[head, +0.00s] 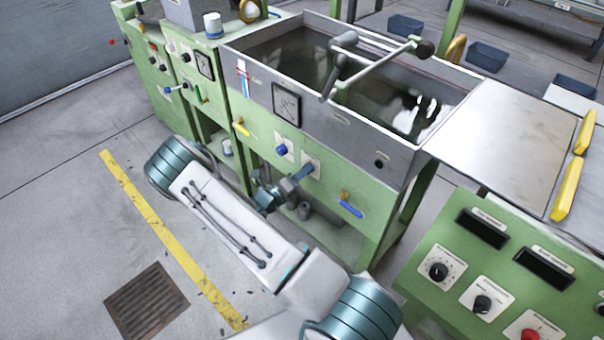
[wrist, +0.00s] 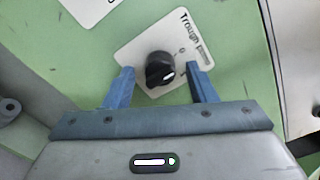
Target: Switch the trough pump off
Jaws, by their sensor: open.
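The trough pump switch is a black rotary knob (wrist: 160,69) with a white pointer mark, on a white plate (wrist: 140,48) lettered "Trough" on the green panel. The mark points to the lower right in the wrist view; the small position marks are too blurred to read surely. My gripper (wrist: 162,73) is open, with one blue finger on each side of the knob and visible gaps between. In the head view my gripper (head: 302,174) is at the plate (head: 311,160) on the trough's green front, and it hides the knob.
A blue knob (head: 282,150) on its own plate sits just left of my gripper. A blue-handled valve (head: 349,208) is at lower right and a yellow-handled one (head: 241,128) at upper left. The water trough (head: 400,153) is above. A control console (head: 470,265) stands at right.

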